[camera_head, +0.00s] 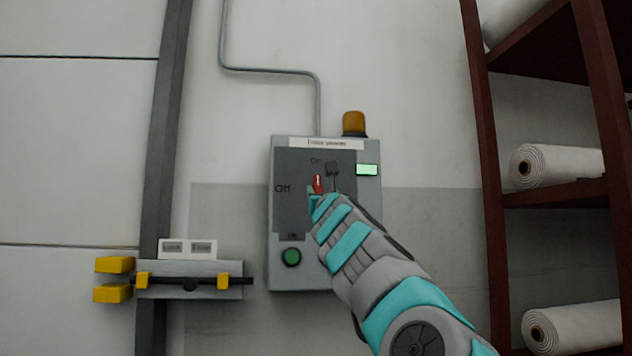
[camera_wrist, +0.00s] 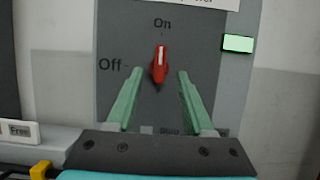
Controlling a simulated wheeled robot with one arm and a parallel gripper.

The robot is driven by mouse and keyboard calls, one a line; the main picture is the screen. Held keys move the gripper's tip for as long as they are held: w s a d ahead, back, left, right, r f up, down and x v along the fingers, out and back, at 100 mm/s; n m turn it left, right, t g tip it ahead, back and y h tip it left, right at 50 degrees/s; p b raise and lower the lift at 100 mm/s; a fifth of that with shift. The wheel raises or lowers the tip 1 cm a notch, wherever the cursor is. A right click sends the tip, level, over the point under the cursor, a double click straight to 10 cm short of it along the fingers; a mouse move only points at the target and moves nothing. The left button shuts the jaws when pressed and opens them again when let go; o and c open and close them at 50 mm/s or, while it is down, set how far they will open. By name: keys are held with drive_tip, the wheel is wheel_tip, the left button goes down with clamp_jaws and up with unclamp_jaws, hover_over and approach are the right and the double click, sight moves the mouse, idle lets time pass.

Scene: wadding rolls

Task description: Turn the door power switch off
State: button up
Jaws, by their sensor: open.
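The door power switch is a red rotary knob (camera_head: 318,183) on a grey control box (camera_head: 280,274) fixed to the wall. In the wrist view the red knob (camera_wrist: 159,64) points upward, toward the "On" label; the "Off" label is to its left. My gripper (camera_wrist: 157,75) is open, its two green fingers on either side of the knob's lower part, with visible gaps at both sides. In the head view my gripper (camera_head: 322,190) is at the box front and partly covers the panel. Whether the fingertips touch the panel cannot be told.
A green lit indicator (camera_head: 367,170) and a green button (camera_head: 291,257) are on the box, with an amber lamp (camera_head: 354,123) on top. A door latch (camera_head: 190,282) with yellow parts is at left. A dark red rack (camera_head: 489,180) with white rolls (camera_head: 560,164) stands at right.

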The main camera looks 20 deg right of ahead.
sight(318, 185)
drive_tip(key=p+x, duration=0.1)
drive_tip(key=x, duration=0.1)
drive_tip(key=p+x, duration=0.1)
drive_tip(key=shift+w+r+p, duration=0.2)
drive_tip(key=shift+r+p, duration=0.1)
drive_tip(key=shift+r, duration=0.1)
drive_tip(key=shift+w+d+p, duration=0.25)
drive_tip(key=shift+w+p, duration=0.3)
drive_tip(key=shift+w, duration=0.25)
drive_tip(key=shift+r, duration=0.1)
clamp_jaws()
